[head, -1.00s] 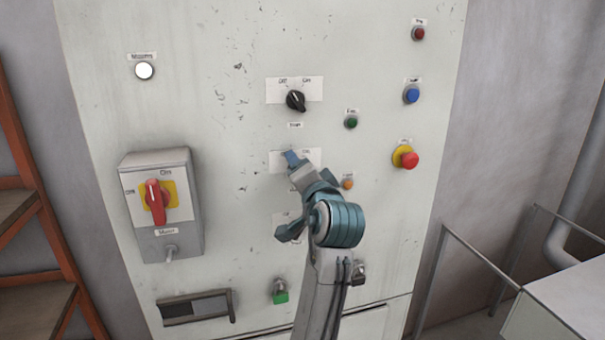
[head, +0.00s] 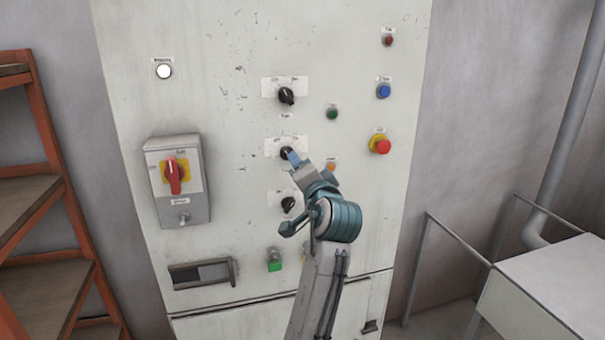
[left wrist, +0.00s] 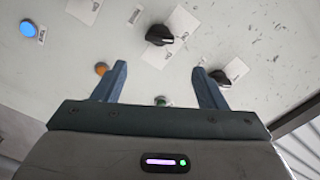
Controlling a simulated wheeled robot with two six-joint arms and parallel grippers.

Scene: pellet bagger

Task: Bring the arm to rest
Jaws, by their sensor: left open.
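My left gripper (head: 296,164) is in front of the cabinet's control panel (head: 225,120). In the head view a blue fingertip overlaps the edge of the middle black knob (head: 286,153); I cannot tell if it touches. In the left wrist view the jaws (left wrist: 160,70) are spread apart with nothing between them. A black knob (left wrist: 160,35) lies beyond the tips, and another black knob (left wrist: 221,77) shows by the right finger. The upper knob (head: 286,96) and lower knob (head: 288,204) show in the head view. My right gripper is not in view.
Right of the knobs are a green button (head: 332,113), an orange button (head: 331,165), a blue button (head: 383,91) and a red emergency button (head: 380,145). A red rotary switch (head: 174,176) sits on a grey box at left. Shelving (head: 40,190) stands left, a railing (head: 455,238) right.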

